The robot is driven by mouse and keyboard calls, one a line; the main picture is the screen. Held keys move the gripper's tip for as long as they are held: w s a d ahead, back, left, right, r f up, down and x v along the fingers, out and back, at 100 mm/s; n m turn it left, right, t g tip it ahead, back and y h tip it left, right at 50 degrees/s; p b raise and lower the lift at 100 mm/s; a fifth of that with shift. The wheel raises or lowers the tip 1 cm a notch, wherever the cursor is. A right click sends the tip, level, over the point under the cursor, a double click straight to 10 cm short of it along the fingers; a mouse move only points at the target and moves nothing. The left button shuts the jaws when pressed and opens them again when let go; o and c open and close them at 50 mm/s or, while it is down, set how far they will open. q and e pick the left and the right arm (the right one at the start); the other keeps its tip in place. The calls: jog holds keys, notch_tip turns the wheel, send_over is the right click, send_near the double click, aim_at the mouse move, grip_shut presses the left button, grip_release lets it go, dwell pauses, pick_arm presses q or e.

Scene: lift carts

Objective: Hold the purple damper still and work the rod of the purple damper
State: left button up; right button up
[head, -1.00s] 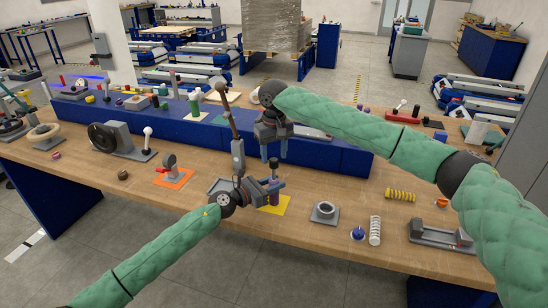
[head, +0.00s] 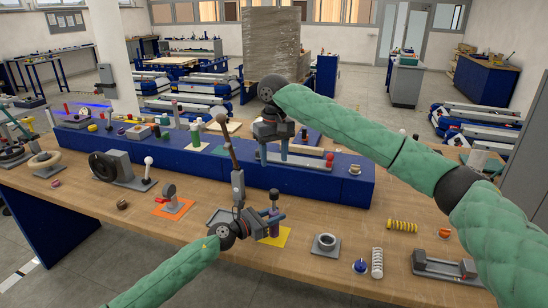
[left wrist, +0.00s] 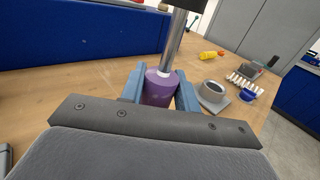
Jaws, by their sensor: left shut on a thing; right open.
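The purple damper (head: 274,229) stands upright over a yellow mat (head: 276,237) near the front of the bench. My left gripper (head: 273,217) is shut around its body from the left. In the left wrist view, the two blue fingers hold the purple body (left wrist: 158,90) between them. The bare metal rod (left wrist: 173,48) sticks out of its top, and a dark knob (head: 274,195) caps it. My right gripper (head: 273,152) is open and empty, above and behind the knob, with its fingers pointing down and clear of it.
A blue raised shelf (head: 330,184) with several objects runs behind the damper. A grey ring block (head: 326,244), a white spring (head: 377,263) and a yellow spring (head: 402,225) lie to the right.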

pick_arm(q)
jog(key=o, duration=1.2)
jog(key=shift+o, duration=0.2)
